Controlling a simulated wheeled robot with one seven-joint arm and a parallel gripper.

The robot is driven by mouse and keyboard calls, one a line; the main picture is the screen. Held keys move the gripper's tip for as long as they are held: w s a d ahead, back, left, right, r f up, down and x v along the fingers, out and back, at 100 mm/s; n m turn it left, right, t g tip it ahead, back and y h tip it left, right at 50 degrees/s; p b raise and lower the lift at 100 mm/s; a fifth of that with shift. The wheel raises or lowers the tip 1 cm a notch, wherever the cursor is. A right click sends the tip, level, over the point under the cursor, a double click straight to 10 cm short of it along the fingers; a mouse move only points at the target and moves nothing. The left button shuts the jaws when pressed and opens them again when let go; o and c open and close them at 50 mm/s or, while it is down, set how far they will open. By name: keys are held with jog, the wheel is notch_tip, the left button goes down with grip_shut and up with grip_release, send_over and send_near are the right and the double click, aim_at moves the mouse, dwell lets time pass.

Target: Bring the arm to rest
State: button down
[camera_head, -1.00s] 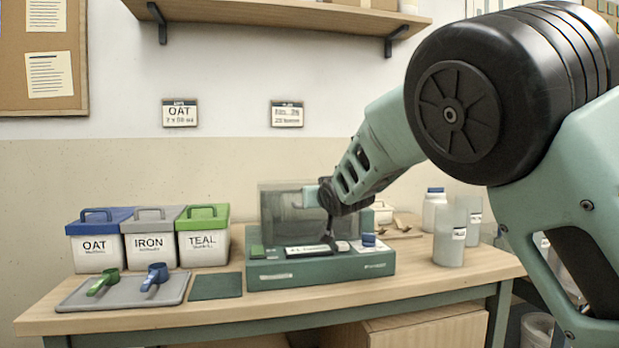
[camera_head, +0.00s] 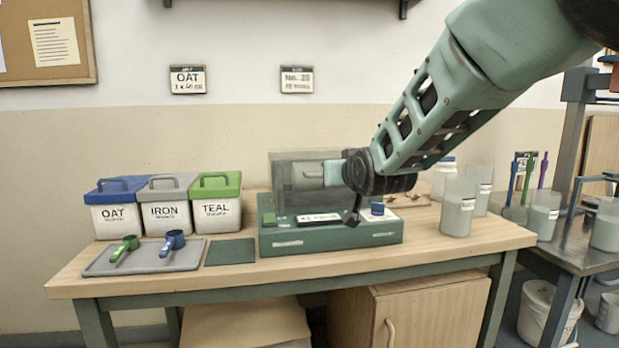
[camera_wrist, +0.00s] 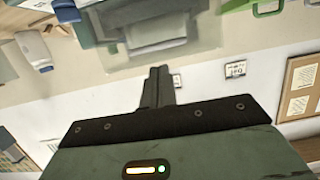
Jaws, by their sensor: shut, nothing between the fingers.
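In the wrist view the room appears upside down, with the wall behind the fingers.
Three lidded buckets, OAT (camera_head: 115,218), IRON (camera_head: 164,217) and TEAL (camera_head: 216,215), stand on the left of the table. A tray (camera_head: 100,264) holds a green scoop (camera_head: 124,248) and a blue scoop (camera_head: 173,240). Translucent containers (camera_head: 457,210) stand at right.

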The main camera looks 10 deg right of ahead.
jog(key=s+a+f+n+g+y, duration=0.1)
jog(key=s+a+f+g, duration=0.25)
jog(key=s+f, duration=0.35)
jog(key=s+a+f+n+g+y, duration=0.1)
jog(key=s+a+f+g+y, duration=0.2)
jog(key=s+f, duration=0.35)
jog(key=s+f+n+g+h, duration=0.1)
jog(key=s+n+g, duration=0.15)
jog(key=s, duration=0.65)
jog(key=s+d+f+n+g+h+p, duration=0.1)
jog(key=s+f+g, duration=0.15)
jog(key=s, duration=0.75)
jog(key=s+f+n+g+h, duration=0.15)
jog(key=s+g, duration=0.25)
jog(key=s, duration=0.5)
notch_tip(320, 180, up, 21)
jog(key=p, duration=2)
jog(key=shift+w+n, duration=0.2)
jog(key=shift+n, duration=0.1)
jog(key=shift+f+t, duration=0.1)
jog(key=shift+t, duration=0.15)
